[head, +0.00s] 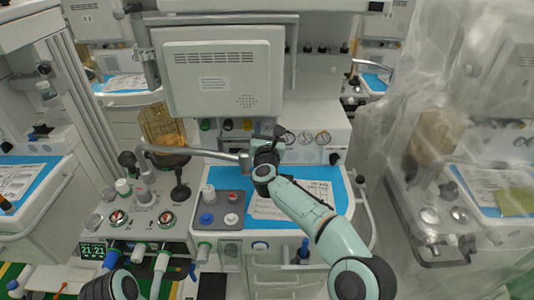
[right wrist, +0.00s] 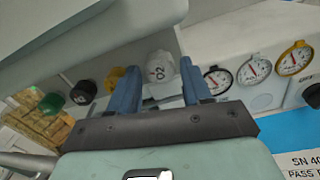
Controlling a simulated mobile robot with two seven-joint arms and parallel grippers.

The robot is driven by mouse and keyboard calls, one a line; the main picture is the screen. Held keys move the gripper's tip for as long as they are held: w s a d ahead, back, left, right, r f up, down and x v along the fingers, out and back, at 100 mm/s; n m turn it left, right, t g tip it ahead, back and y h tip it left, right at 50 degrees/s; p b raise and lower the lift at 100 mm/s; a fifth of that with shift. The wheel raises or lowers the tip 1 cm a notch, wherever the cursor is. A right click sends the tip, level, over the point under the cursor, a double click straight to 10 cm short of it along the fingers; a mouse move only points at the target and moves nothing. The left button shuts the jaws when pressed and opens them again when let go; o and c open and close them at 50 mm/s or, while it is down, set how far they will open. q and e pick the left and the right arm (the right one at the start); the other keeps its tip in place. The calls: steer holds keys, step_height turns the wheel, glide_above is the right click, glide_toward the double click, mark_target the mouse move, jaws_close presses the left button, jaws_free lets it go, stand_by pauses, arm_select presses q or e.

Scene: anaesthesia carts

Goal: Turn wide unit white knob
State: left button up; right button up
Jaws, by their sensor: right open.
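The white knob (right wrist: 160,68), marked O2, is on the cart's back panel in the right wrist view. It shows between the two blue fingers of my right gripper (right wrist: 160,78). The fingers are apart and hold nothing; I cannot tell how far they reach along the knob. In the head view my right gripper (head: 279,132) is at the panel under the monitor, and the white knob is hidden behind it. Of my left arm only a part shows at the lower left; its gripper is not seen.
Beside the white knob are a yellow knob (right wrist: 115,78), a black knob (right wrist: 84,92) and a green knob (right wrist: 52,103). Several round gauges (right wrist: 252,70) are on the other side. The monitor (head: 222,70) hangs above. A blue mat (head: 262,190) with papers lies below.

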arm_select(q)
steer(key=f+b, duration=0.1)
steer(key=w+f+b, duration=0.1)
steer(key=f+b, duration=0.1)
steer(key=shift+w+f+t, duration=0.1)
steer(key=shift+w+t, duration=0.1)
steer(key=shift+t, duration=0.1)
arm_select(e)
steer(key=s, duration=1.1)
steer(key=shift+a, duration=0.1)
